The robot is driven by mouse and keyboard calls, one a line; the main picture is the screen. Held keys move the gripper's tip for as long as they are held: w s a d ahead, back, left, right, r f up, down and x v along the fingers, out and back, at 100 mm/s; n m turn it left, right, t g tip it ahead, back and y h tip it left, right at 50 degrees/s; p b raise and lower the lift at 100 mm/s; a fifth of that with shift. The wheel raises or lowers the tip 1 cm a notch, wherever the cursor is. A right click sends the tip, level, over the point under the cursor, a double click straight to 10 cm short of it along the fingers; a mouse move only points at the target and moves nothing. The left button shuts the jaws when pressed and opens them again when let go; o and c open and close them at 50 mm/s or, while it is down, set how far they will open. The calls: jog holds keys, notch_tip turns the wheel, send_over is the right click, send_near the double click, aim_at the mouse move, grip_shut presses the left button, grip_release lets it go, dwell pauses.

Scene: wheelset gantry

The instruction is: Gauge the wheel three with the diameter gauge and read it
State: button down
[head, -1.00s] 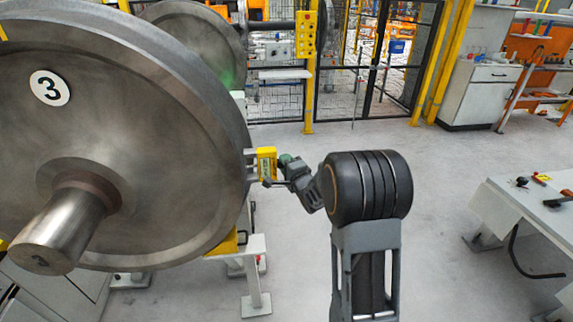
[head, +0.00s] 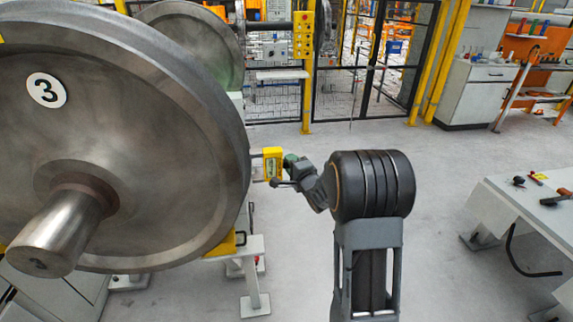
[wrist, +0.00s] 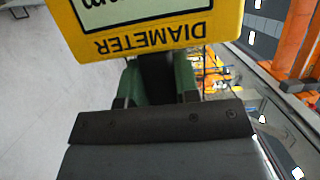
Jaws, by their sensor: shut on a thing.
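Wheel three (head: 150,130) is a large steel wheel with a white "3" disc, at the left of the head view. My gripper (head: 289,168) is right of its rim and shut on the yellow diameter gauge (head: 272,163). The gauge's prongs point left at the rim; I cannot tell whether they touch it. In the wrist view, the gauge (wrist: 150,44) shows upside-down "DIAMETER" lettering above the green fingers of my gripper (wrist: 157,75). Its pale display is cut off by the top edge, so the reading cannot be made out.
A second wheel (head: 195,40) stands behind wheel three. A yellow-and-white support (head: 250,247) is below the rim. A table (head: 530,205) with tools is at the right, and a cabinet (head: 478,92) and fence (head: 375,70) are behind. The grey floor between is clear.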

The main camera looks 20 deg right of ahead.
jog(key=s+d+p, duration=0.1)
jog(key=d, duration=0.5)
jog(key=shift+s+d, duration=0.15)
jog(key=shift+d, duration=0.05)
dwell(0.4)
dwell(0.5)
